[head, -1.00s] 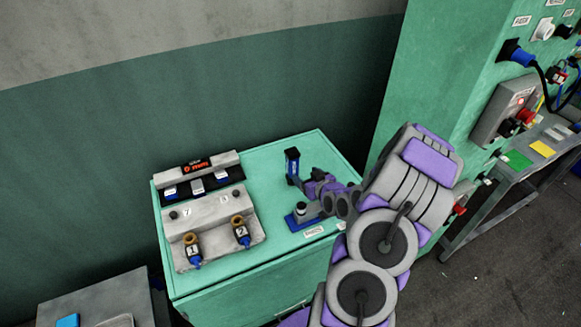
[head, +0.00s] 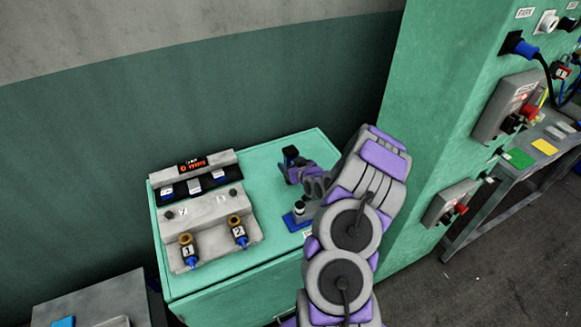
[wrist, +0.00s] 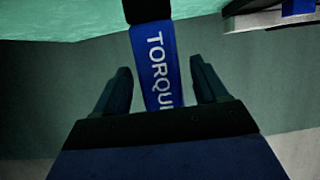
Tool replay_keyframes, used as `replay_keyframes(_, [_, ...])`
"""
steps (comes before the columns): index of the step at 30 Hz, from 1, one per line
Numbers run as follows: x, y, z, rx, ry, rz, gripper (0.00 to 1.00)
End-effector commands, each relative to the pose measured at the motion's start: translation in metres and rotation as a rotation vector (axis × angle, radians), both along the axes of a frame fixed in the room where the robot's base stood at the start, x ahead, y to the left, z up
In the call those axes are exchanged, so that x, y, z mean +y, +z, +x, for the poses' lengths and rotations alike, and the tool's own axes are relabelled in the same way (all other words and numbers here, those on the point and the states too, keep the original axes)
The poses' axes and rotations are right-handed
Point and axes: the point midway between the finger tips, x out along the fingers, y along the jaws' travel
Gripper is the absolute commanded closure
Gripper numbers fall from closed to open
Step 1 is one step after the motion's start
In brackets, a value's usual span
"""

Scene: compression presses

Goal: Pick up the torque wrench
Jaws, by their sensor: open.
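The torque wrench shows in the wrist view (wrist: 160,62) as a blue handle with white "TORQU" lettering and a black end. It lies between the two dark fingers of my gripper (wrist: 159,72), with visible gaps on both sides. In the head view the wrench's dark upper end (head: 290,152) stands up above the green cabinet top, at my gripper (head: 292,173). My gripper is open there. Its fingertips and the lower part of the wrench are largely hidden by my arm.
The green cabinet (head: 240,283) carries a grey fixture (head: 213,222) with labelled parts at left and a blue-based stand (head: 292,221) near my arm. A tall green machine (head: 440,110) rises close at right. A low grey table (head: 95,300) is at lower left.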

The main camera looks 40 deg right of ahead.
Motion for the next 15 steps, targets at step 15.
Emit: replay_keyframes(15, [-0.0015, -0.0044, 0.0113, 0.001, -0.001, -0.003, 0.38])
